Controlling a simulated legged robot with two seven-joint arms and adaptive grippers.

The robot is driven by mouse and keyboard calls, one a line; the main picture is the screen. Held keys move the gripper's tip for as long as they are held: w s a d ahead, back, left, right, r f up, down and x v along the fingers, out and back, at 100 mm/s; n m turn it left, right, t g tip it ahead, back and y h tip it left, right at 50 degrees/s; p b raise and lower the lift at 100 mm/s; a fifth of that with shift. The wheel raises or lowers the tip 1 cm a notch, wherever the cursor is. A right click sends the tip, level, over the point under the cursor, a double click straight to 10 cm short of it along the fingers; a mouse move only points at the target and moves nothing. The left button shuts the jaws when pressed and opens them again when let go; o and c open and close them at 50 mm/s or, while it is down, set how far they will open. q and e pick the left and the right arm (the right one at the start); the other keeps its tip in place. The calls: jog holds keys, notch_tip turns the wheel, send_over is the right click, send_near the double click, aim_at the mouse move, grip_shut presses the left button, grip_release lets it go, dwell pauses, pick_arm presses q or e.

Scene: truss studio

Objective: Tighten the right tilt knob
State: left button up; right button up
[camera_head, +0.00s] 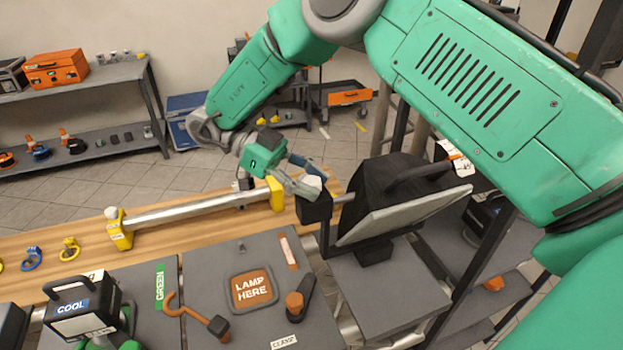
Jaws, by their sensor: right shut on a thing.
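My right gripper (301,184) reaches in from the upper right and is shut on a small pale knob (313,182). The knob sits at the top of a black bracket block (314,208). A short metal rod joins this block to a black lamp head (400,180) with a pale flat front panel, which is tilted. The gripper's fingers cover part of the knob, so its turn cannot be seen.
A metal bar (200,208) with yellow clamps lies on the wooden bench strip. An orange "LAMP HERE" pad (252,288), a hooked orange tool (195,317) and a lamp labelled "COOL" (82,308) are on the grey bench in front. A shelf (90,80) stands behind left.

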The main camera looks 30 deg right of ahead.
jog(key=shift+w+r+m+y, duration=0.1)
jog(key=shift+m+y, duration=0.2)
jog(key=shift+m, duration=0.1)
grip_shut()
jog(key=o, duration=0.7)
grip_release()
jog(key=o, duration=0.5)
jog(key=shift+w, duration=0.1)
jog(key=shift+w+a, duration=0.1)
jog(key=shift+w, duration=0.05)
